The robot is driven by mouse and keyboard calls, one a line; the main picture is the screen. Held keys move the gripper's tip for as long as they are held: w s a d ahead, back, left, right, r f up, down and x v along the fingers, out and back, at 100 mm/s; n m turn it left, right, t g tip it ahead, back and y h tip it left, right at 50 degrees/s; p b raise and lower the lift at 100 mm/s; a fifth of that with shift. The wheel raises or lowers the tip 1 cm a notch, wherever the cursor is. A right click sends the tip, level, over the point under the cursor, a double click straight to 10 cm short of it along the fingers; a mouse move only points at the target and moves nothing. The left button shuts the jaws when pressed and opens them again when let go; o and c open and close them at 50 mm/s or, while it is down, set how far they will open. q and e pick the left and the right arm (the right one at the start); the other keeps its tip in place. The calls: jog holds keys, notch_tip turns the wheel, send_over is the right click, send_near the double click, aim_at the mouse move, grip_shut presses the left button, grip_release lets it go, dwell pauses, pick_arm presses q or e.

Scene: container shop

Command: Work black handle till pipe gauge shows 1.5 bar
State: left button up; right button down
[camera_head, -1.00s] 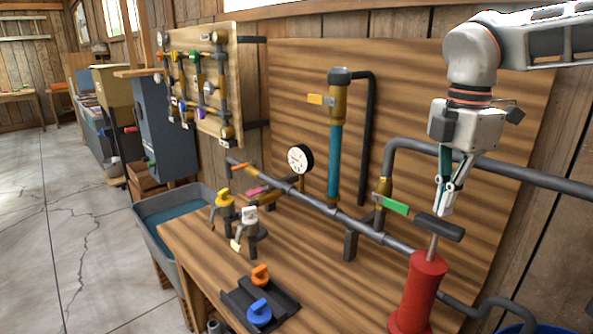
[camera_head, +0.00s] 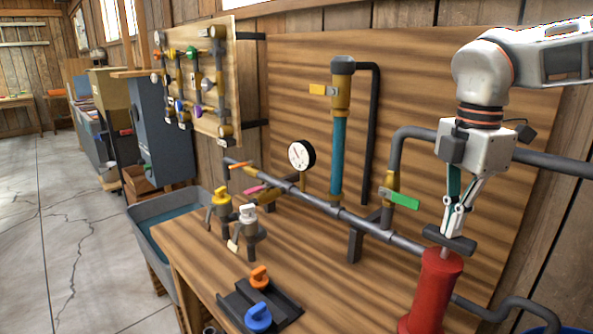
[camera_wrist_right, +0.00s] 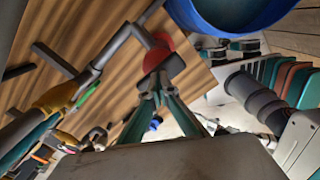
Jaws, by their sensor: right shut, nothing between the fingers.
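The black T-handle (camera_head: 450,240) sits low, just above the top of the red pump cylinder (camera_head: 431,290), with only a short bit of rod showing. My right gripper (camera_head: 456,230) points down with its fingers shut and empty, its tips at the top of the handle and seemingly touching it. In the right wrist view the fingertips (camera_wrist_right: 157,85) meet the handle (camera_wrist_right: 164,66) in front of the red cylinder (camera_wrist_right: 158,44). The round white pipe gauge (camera_head: 301,155) stands on the grey pipe; its reading is too small to tell. My left gripper is out of view.
The grey pipe (camera_head: 345,216) crosses the wooden bench, with a green lever (camera_head: 404,201) close to my right gripper. A black tray with orange and blue knobs (camera_head: 283,303) lies in front. A blue tub (camera_wrist_right: 236,14) shows in the wrist view.

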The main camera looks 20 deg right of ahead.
jog(key=shift+r+p, duration=0.9)
jog(key=shift+r, duration=2.1)
